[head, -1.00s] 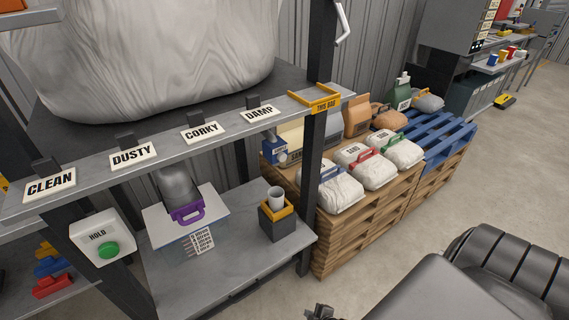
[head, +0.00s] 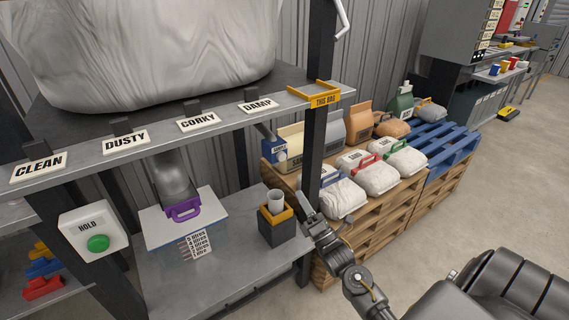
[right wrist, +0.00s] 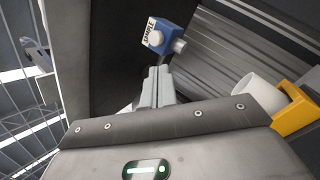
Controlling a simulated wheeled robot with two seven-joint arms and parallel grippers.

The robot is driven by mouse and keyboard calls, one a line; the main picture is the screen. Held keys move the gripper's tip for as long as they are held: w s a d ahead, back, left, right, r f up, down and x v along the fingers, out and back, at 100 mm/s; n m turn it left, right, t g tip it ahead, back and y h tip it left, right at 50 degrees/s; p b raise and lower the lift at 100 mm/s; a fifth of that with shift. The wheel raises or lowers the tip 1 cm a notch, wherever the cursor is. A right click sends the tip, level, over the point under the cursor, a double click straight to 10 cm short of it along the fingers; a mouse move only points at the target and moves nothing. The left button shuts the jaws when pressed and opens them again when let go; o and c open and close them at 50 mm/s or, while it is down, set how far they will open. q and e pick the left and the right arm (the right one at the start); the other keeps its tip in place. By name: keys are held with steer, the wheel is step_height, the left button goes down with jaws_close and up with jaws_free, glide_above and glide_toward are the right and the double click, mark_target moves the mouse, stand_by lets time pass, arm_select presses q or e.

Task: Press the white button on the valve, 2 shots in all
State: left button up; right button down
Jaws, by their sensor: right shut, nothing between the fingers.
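The valve (head: 272,148) is a small blue box with a white label. My right gripper (head: 308,205) is shut and empty, in front of the post and to the right of the cup. In the right wrist view its fingertips (right wrist: 157,72) point toward the valve, apparently short of the button. My left gripper is out of view.
A white cup (head: 276,197) stands in a dark holder with a yellow rim (head: 262,212), below the valve. The dark shelf post (head: 316,130) stands close to my right gripper. A clear bin with a purple handle (head: 183,209) is to the left. Bags on pallets lie right.

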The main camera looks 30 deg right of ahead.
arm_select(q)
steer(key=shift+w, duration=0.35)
arm_select(e)
step_height(320, 180, up, 7)
steer(key=s+n+t+y, duration=0.2)
steer(key=n, duration=0.2)
steer(key=shift+s+r+t, duration=0.2)
steer(key=shift+s+t, duration=0.1)
steer(key=shift+s, duration=0.05)
arm_select(q)
steer(key=shift+b, duration=0.3)
arm_select(e)
steer(key=shift+w+d, duration=0.1)
steer(key=shift+d, duration=0.05)
